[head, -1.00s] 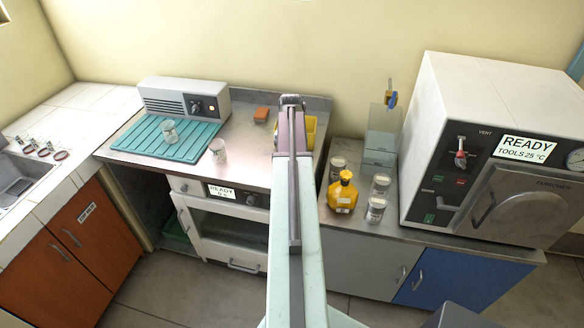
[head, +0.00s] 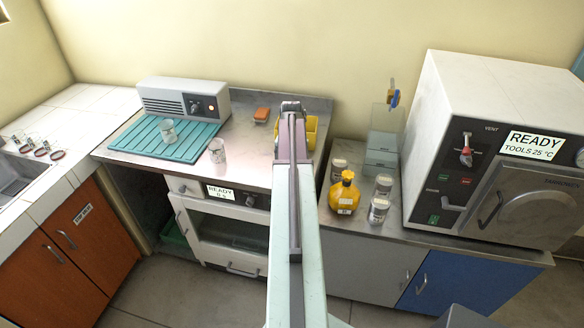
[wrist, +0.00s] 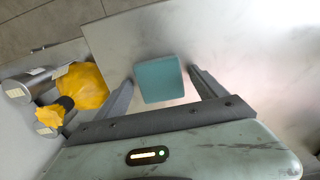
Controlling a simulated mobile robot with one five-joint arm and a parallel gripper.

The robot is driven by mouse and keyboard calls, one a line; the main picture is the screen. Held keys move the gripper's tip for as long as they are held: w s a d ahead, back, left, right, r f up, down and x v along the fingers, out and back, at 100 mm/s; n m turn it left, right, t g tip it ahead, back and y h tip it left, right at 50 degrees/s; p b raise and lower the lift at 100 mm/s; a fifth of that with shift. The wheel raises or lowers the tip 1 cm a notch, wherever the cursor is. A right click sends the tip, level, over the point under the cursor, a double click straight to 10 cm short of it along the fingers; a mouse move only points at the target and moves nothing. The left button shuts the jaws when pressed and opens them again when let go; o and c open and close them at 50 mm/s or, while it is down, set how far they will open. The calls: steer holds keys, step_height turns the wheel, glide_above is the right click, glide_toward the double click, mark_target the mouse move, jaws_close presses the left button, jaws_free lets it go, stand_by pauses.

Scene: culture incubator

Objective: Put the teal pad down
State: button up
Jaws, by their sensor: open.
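The teal pad (wrist: 160,79) is a small block with rounded corners. In the wrist view it lies between the two fingers of my gripper (wrist: 162,76), over a pale steel surface. The fingers are spread, with a gap showing on each side of the pad. Whether the pad rests fully on the surface is hard to tell. In the head view my own arm hides the pad and the fingertips.
An orange bottle (head: 344,193) and several lidded jars (head: 378,210) stand on the right counter. A ribbed teal mat (head: 150,146) with a jar (head: 168,131) lies left; another jar (head: 217,150) stands nearby.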

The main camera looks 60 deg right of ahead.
step_height(320, 180, up, 12)
steer(key=p, duration=1.2)
steer(key=shift+r, duration=0.25)
steer(key=shift+f, duration=0.1)
steer(key=w+a+n, duration=0.3)
steer(key=w+a, duration=0.5)
steer(key=a, duration=0.5)
steer(key=w+a+n, duration=0.3)
steer(key=w+a, duration=0.4)
steer(key=a, duration=0.6)
steer(key=a+n, duration=0.8)
steer(key=a, duration=2.4)
steer(key=shift+w+a, duration=0.25)
steer(key=shift+a, duration=0.05)
